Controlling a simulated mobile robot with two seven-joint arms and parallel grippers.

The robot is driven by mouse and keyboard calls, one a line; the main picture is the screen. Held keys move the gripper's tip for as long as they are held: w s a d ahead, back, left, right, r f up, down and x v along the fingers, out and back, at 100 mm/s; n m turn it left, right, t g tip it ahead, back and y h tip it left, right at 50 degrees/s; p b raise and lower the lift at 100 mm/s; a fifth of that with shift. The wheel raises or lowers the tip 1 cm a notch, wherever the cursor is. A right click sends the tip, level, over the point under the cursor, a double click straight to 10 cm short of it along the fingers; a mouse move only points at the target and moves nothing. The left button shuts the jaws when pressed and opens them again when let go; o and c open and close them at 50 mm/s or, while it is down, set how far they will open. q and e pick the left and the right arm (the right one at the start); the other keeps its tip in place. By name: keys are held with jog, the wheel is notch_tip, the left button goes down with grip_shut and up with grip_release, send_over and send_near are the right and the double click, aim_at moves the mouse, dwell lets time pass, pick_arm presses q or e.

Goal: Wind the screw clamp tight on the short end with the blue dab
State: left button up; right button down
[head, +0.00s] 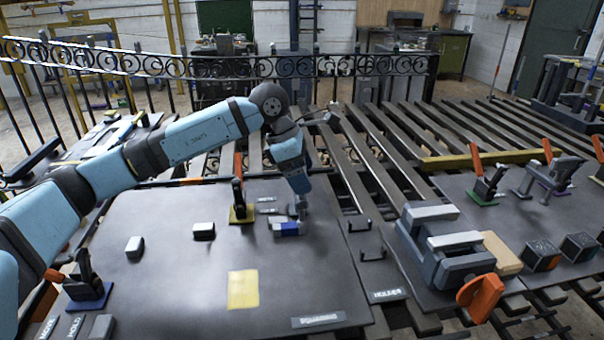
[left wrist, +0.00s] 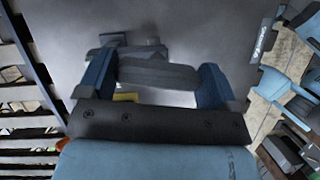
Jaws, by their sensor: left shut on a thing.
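My left gripper (head: 298,210) points down over the dark plate (head: 170,275). It is shut on a small grey piece with a blue patch (head: 287,229) low at the plate. In the left wrist view a grey bar (left wrist: 158,73) lies between my two fingers (left wrist: 155,85); its lower side is partly hidden by the gripper body. A large grey vise-like screw clamp (head: 440,243) with an orange handle (head: 480,296) stands on the right-hand plate. I cannot tell whether it is the clamp named in the task. My right gripper is not in view.
A lever clamp on a yellow base (head: 240,213) stands just left of my gripper. Another on a blue base (head: 88,292) is at the lower left. Small grey blocks (head: 204,231) and a yellow square (head: 243,289) are on the plate. Dark slats (head: 375,150) lie behind.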

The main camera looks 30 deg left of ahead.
pick_arm(q)
jog(key=shift+m+g, duration=0.4)
jog(key=shift+m, duration=0.8)
jog(key=o, duration=0.7)
jog(key=shift+o, duration=0.2)
jog(key=shift+a+r, duration=0.1)
jog(key=shift+r, duration=0.05)
jog(key=p+v, duration=0.1)
jog(key=v, duration=1.2)
jog(key=shift+a+r, duration=0.2)
jog(key=shift+r, duration=0.05)
